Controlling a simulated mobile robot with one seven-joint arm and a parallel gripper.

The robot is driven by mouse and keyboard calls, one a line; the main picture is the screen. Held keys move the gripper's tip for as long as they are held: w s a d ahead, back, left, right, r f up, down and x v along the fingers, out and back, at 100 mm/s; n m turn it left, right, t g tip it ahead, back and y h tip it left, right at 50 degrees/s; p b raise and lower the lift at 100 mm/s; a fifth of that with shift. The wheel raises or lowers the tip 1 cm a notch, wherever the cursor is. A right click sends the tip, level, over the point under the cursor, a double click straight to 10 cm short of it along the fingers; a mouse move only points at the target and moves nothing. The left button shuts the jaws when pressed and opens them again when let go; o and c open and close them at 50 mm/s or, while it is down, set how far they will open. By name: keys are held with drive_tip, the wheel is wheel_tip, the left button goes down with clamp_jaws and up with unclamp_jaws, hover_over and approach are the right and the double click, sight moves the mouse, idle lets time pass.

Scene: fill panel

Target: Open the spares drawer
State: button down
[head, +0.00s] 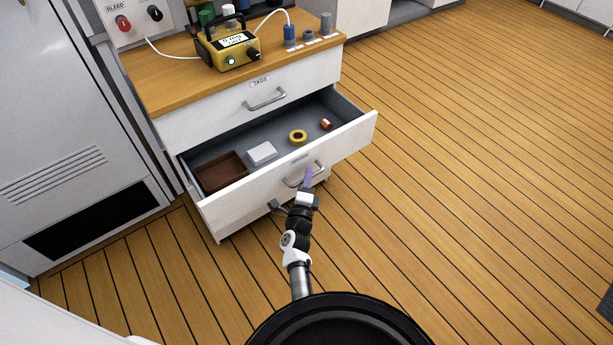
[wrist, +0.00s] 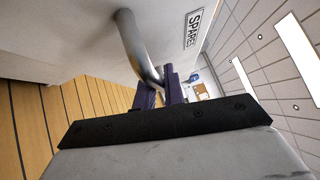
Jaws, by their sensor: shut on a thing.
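The spares drawer (head: 343,146) is the lower open drawer of the white cabinet, pulled well out in the head view. Its label, SPARES, shows in the wrist view (wrist: 193,28). Its metal bar handle (wrist: 138,45) runs between the purple fingers of my gripper (wrist: 160,88), which are shut on it. In the head view my gripper (head: 308,180) is at the drawer's front, at the handle (head: 291,184).
The tags drawer (head: 215,118) above is shut. A yellow device (head: 234,50) and small fittings stand on the wooden top (head: 165,78). A grey vented door (head: 60,120) stands to the left. The plank floor (head: 460,180) is clear at right.

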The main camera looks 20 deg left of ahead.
idle(0.3)
drive_tip(key=c, duration=1.5)
unclamp_jaws()
